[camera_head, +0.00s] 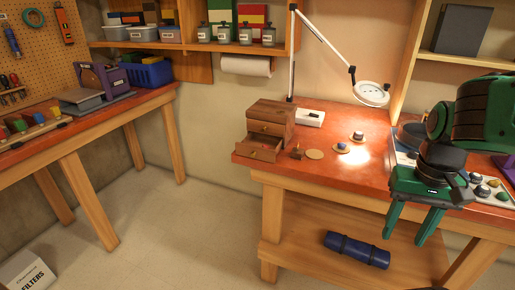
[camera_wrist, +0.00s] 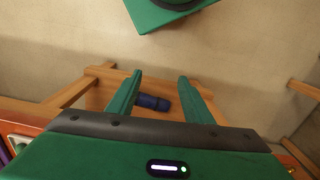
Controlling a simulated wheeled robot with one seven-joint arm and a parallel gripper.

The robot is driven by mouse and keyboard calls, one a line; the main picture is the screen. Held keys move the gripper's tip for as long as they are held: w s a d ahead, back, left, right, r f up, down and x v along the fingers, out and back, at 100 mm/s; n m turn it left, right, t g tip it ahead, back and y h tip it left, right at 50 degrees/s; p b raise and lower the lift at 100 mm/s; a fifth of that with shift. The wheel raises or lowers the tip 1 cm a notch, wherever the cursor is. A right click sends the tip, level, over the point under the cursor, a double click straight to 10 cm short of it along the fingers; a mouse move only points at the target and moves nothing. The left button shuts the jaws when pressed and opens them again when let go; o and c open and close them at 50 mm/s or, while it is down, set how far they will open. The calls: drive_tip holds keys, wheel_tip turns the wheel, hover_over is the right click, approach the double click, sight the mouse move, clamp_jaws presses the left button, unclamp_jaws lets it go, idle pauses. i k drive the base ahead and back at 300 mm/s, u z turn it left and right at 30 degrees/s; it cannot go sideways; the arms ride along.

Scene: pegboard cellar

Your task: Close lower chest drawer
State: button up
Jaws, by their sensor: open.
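A small wooden chest (camera_head: 270,121) stands at the left end of the red-topped workbench in the head view. Its lower drawer (camera_head: 262,152) is pulled out toward the front left, with a round brass-coloured knob. The upper drawer (camera_head: 265,128) looks shut. My green gripper (camera_head: 412,228) is at the right, in front of the bench, pointing down with its fingers apart and empty. It is well to the right of the chest and not touching it. In the wrist view my gripper's two fingers (camera_wrist: 158,88) are spread, and the chest does not show there.
A white lamp (camera_head: 371,94) reaches over the bench. A blue roll (camera_head: 357,250) lies on the lower shelf. The floor (camera_head: 180,225) left of the bench is clear.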

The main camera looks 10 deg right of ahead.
sight(250, 146)
drive_tip(key=u, duration=1.9)
drive_tip(key=k, duration=1.3)
drive_tip(key=z, duration=0.8)
drive_tip(key=i, duration=1)
